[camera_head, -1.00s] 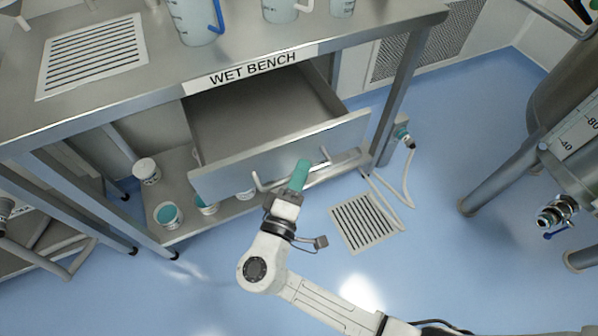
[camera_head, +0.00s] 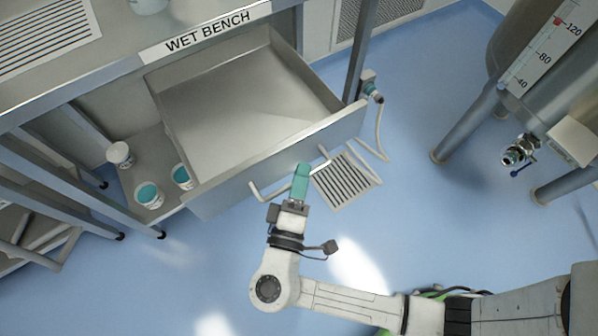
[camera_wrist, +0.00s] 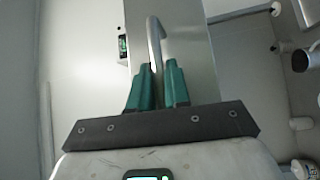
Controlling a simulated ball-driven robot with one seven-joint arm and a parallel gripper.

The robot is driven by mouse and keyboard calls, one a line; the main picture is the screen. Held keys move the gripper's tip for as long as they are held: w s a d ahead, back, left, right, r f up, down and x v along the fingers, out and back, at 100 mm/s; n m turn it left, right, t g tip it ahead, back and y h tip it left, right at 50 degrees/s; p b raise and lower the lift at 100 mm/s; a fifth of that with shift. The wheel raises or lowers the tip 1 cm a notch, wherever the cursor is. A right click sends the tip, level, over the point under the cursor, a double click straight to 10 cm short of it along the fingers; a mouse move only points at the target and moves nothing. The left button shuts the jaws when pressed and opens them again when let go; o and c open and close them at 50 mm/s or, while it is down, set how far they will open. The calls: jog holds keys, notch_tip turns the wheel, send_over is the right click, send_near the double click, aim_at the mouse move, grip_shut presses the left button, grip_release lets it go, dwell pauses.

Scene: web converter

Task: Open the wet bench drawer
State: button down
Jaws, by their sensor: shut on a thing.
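The wet bench drawer (camera_head: 243,112) is pulled well out from under the bench top in the head view, and its inside looks empty. Its front panel (camera_head: 228,187) carries a long bar handle (camera_head: 262,192). My gripper (camera_head: 301,172) is at the handle with its teal fingers, which hide part of the bar. In the wrist view, my gripper (camera_wrist: 158,85) has its two teal fingers on either side of the grey handle (camera_wrist: 154,45). The drawer front (camera_wrist: 185,40) stands behind it.
The bench (camera_head: 110,65) has a label reading WET BENCH. A floor grate (camera_head: 345,182) lies right of the drawer. A steel tank (camera_head: 540,60) on legs with a valve stands at right. The blue floor between is clear.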

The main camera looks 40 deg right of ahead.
jog(key=shift+f, duration=0.1)
jog(key=c, duration=1.2)
grip_release()
jog(key=b+v, duration=0.1)
jog(key=v, duration=0.9)
jog(key=shift+s+a, duration=0.2)
jog(key=shift+a, duration=0.15)
